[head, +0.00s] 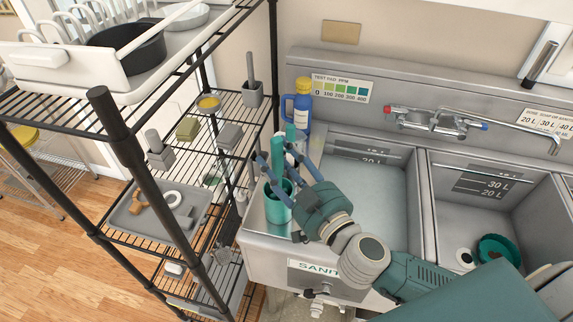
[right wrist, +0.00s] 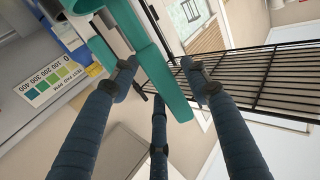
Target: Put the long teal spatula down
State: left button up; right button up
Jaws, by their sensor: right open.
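The long teal spatula (head: 278,150) stands nearly upright, its lower end in a teal cup (head: 279,207) on the sink's left ledge. My right gripper (head: 271,158) is open, its blue fingers spread around the spatula's upper part. In the right wrist view the spatula (right wrist: 160,75) crosses between the open fingers (right wrist: 158,84); whether any finger touches it I cannot tell. The spatula's lower end is hidden in the cup. My left gripper is not in view.
A blue jug (head: 302,108) with a yellow cap stands just behind the gripper. A black wire rack (head: 213,150) holding trays and small tools is close on the left. Steel sink basins (head: 367,185) lie to the right; a teal round item (head: 497,250) sits in the right one.

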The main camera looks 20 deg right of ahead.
jog(key=s+b, duration=0.1)
jog(key=s, duration=0.1)
jog(key=s+d, duration=0.1)
jog(key=s, duration=0.2)
jog(key=shift+s+d+f+b, duration=0.1)
jog(key=shift+s+f+b, duration=0.1)
jog(key=shift+s+b, duration=0.15)
jog(key=s+d+p, duration=0.1)
jog(key=s+p, duration=0.1)
jog(key=s, duration=0.4)
jog(key=shift+d+r, duration=0.15)
jog(key=shift+r, duration=0.2)
